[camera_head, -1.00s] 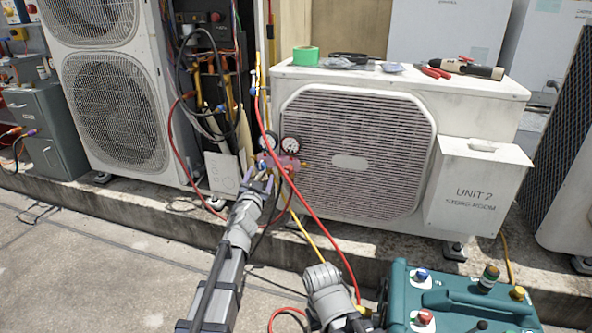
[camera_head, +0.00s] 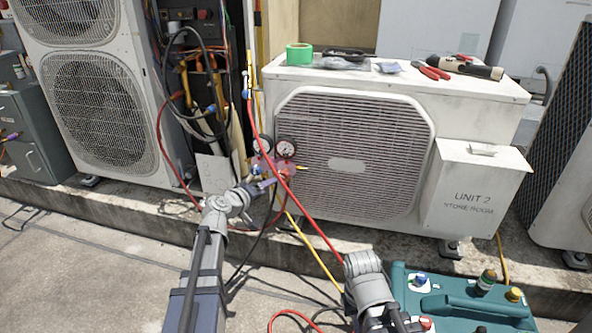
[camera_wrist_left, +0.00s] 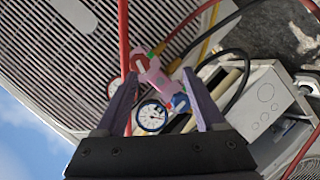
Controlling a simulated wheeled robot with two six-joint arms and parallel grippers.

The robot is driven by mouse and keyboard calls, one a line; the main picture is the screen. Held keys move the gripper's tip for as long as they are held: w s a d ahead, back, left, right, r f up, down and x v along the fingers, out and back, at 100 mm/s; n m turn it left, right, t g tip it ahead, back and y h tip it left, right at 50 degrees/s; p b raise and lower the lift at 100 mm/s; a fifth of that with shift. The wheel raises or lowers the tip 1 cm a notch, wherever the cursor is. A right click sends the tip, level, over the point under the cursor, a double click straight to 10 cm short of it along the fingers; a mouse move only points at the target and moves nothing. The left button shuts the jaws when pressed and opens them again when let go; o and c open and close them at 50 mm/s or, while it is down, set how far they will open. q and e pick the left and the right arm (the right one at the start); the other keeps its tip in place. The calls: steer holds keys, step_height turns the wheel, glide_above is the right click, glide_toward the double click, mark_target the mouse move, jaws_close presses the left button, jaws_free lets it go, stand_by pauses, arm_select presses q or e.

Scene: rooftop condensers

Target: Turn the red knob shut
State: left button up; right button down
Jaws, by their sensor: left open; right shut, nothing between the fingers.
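The red knob (camera_head: 289,174) is on the right side of the pink gauge manifold (camera_head: 268,168), which hangs on hoses before the condenser. In the left wrist view the red knob (camera_wrist_left: 140,62) lies just beyond the fingertips, near the left-hand finger. A blue knob (camera_wrist_left: 180,103) is on the manifold's other end. My left gripper (camera_wrist_left: 160,73) is open, with the manifold in front of and between its purple fingers; contact cannot be told. In the head view my left gripper (camera_head: 267,184) reaches the manifold. My right gripper (camera_head: 392,320) is shut and empty at the bottom edge.
A teal machine (camera_head: 455,300) stands at lower right, beside my right arm. Red and yellow hoses (camera_head: 310,222) cross in front of the condenser (camera_head: 350,155). Tools lie on its top. Bare concrete (camera_head: 90,270) is free at lower left.

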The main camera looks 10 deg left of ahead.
mark_target(282, 176)
arm_select(q)
steer(key=shift+t+h, duration=0.3)
steer(key=shift+h, duration=0.4)
steer(key=shift+w+d+r+b, duration=0.1)
steer(key=shift+w+d+b, duration=0.2)
steer(key=shift+w+d, duration=0.65)
steer(key=shift+w+d+b, duration=0.25)
steer(key=shift+w+d, duration=0.15)
steer(key=shift+w, duration=1.1)
steer(key=shift+w+d+r+b, duration=0.1)
steer(key=shift+w+d+b, duration=0.2)
steer(key=shift+w+d, duration=0.65)
steer(key=shift+w+a, duration=0.2)
steer(key=shift+a, duration=0.05)
jaws_close()
